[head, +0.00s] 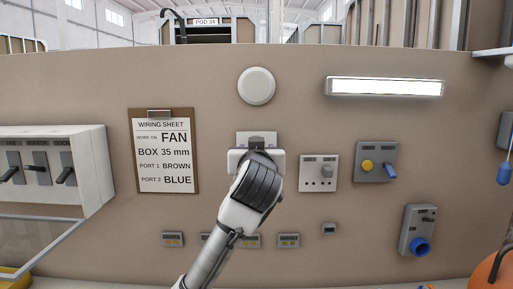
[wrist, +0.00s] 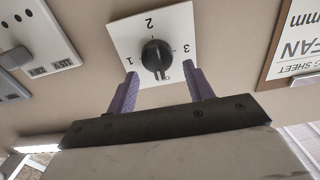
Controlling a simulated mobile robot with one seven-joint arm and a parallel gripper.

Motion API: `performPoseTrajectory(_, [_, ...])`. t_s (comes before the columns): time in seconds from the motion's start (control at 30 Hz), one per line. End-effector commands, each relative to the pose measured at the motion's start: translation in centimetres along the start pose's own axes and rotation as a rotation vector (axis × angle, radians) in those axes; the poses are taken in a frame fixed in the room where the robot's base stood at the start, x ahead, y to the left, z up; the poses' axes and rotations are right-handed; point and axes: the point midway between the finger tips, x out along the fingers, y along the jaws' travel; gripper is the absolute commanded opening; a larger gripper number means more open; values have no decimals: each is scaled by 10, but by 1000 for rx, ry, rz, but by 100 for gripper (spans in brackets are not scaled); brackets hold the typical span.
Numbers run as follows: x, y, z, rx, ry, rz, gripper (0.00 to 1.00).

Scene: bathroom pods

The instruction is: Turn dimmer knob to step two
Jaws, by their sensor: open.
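The dimmer knob (wrist: 156,54) is a dark round knob on a white square plate (wrist: 181,20) marked 1, 2 and 3, which appears upside down in the wrist view. A pale mark shows at the knob's lower edge in that view, near a small label too unclear to read; it does not point at the 2. My gripper (wrist: 160,77) is open, with its purple fingers apart on either side of the knob and short of it, holding nothing. In the head view my gripper (head: 256,154) covers most of the plate and hides the knob.
A white socket panel (head: 319,183) and a grey panel with a yellow button and blue lever (head: 376,151) are to the right. A wiring sheet clipboard (head: 163,150) hangs left. A round white fixture (head: 256,86) is above, and small terminal blocks (head: 289,241) are below.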

Motion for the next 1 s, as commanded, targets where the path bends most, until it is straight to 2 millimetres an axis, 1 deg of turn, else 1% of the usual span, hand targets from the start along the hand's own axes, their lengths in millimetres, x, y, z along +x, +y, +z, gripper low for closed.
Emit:
performPoseTrajectory(0.2, [0,0,0,0,0,0,52])
performPoseTrajectory(0.23, [0,0,0,0,0,0,51])
performPoseTrajectory(0.5, [0,0,0,0,0,0,15])
performPoseTrajectory(0.57, [0,0,0,0,0,0,9])
performPoseTrajectory(0.77, [0,0,0,14,0,0,9])
performPoseTrajectory(1.0, [0,2,1,111,0,0,9])
